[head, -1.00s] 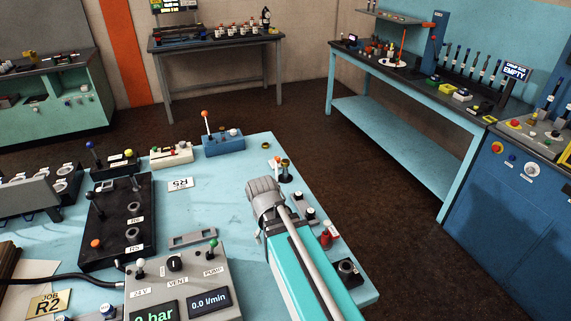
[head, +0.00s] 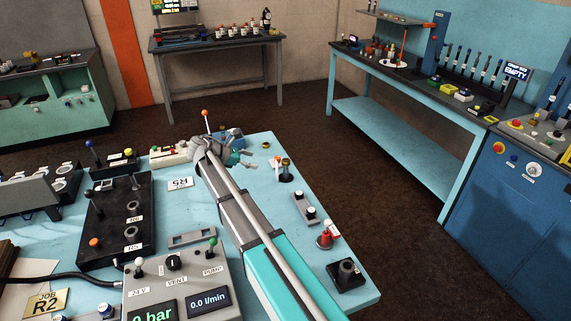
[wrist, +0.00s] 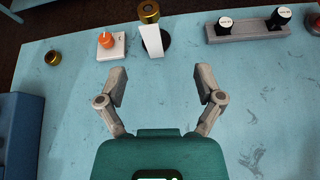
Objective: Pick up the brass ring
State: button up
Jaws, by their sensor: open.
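A small brass ring (wrist: 53,58) lies flat on the light blue table, at the upper left of the wrist view. In the head view it is a small brass spot (head: 266,145) near the table's far right edge. A second brass piece (wrist: 148,11) sits on top of a post with a black base (head: 285,178) and a white tag (wrist: 152,40). My gripper (wrist: 163,72) is open and empty above the table, its fingers apart. The flat ring is ahead and left of the fingers in the wrist view, not between them.
An orange knob on a white plate (wrist: 110,45) stands between the flat ring and the post. A blue box (wrist: 20,130) is at the left edge. The table between my fingers is bare.

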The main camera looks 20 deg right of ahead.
jog(key=shift+w+a+r+n+h, duration=0.15)
jog(key=shift+w+r+n+h, duration=0.15)
jog(key=shift+w, duration=0.15)
jog(key=shift+w+a+r+n+h, duration=0.2)
jog(key=shift+w+r, duration=0.1)
jog(key=shift+w, duration=0.15)
jog(key=shift+d, duration=0.1)
jog(key=b, duration=0.3)
send_near(286, 162)
jog(key=w+d, duration=0.1)
jog(key=d, duration=0.2)
jog(key=shift+w+d+f, duration=0.1)
jog(key=shift+d+f, duration=0.25)
jog(key=shift+f, duration=0.2)
